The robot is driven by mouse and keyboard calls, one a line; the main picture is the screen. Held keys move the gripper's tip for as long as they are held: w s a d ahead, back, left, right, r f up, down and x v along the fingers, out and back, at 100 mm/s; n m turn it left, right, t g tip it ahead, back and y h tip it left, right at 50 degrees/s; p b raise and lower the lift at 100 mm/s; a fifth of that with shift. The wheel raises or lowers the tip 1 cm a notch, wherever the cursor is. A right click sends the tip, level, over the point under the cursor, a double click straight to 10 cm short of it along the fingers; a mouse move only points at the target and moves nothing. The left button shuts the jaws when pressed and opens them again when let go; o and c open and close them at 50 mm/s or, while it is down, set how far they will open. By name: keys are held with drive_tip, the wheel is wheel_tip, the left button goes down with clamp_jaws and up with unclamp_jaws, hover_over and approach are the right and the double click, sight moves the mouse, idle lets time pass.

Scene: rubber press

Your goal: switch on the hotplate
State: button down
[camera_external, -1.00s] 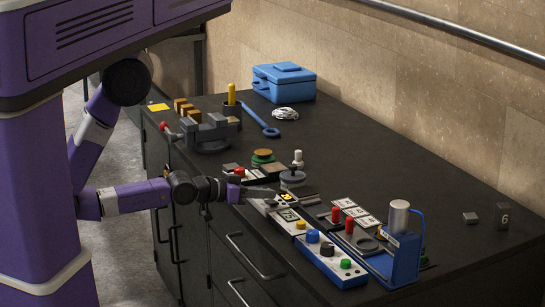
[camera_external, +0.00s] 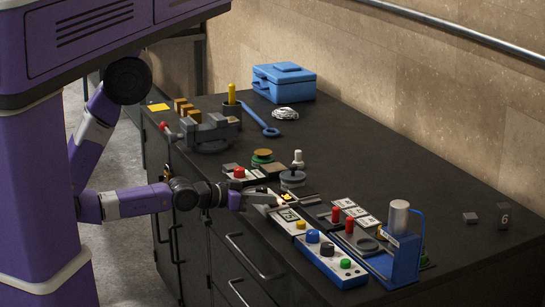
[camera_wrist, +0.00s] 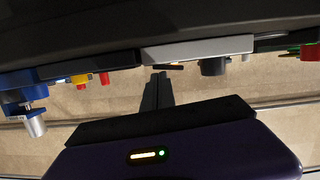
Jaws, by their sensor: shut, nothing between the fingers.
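My gripper (camera_external: 271,198) is shut and empty, held low over the front edge of the bench among the row of small devices. In the wrist view its dark fingers (camera_wrist: 157,76) point at a white-fronted unit (camera_wrist: 205,48), which appears to be the hotplate. A dark switch with an orange glow (camera_wrist: 168,67) shows on that unit just beyond the fingertips. I cannot tell whether the fingertips touch it. In the external view the gripper partly hides this spot, and a small yellow mark (camera_external: 286,196) shows just past the fingers.
A white unit with a display (camera_external: 288,215) and a blue-cased unit with coloured knobs (camera_external: 330,262) stand to the right. A red-button box (camera_external: 240,173) is just behind the gripper. A vise (camera_external: 210,134) and blue toolbox (camera_external: 284,82) stand farther back. The bench's right rear is mostly clear.

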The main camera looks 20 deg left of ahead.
drive_tip(key=r+p, duration=0.4)
drive_tip(key=shift+s+d+r, duration=0.2)
drive_tip(key=shift+r, duration=0.1)
drive_tip(key=b+v, duration=0.3)
drive_tip(key=v, duration=0.6)
drive_tip(key=shift+s+a+f, duration=0.15)
drive_tip(key=shift+s+f, duration=0.05)
drive_tip(key=shift+s, duration=0.3)
drive_tip(key=s+a+n+t+y+b, duration=0.1)
drive_tip(key=s+a+n+t+y, duration=0.1)
drive_tip(key=a, duration=0.6)
drive_tip(key=s+a+n+t+y+b, duration=0.1)
drive_tip(key=s+a+n+t+y, duration=0.1)
drive_tip(key=s+a+n+y, duration=0.3)
drive_tip(key=a+n+y, duration=0.1)
drive_tip(key=a+y, duration=0.2)
drive_tip(key=y, duration=0.1)
drive_tip(key=shift+a, duration=0.15)
drive_tip(key=shift+s, duration=0.1)
idle(0.9)
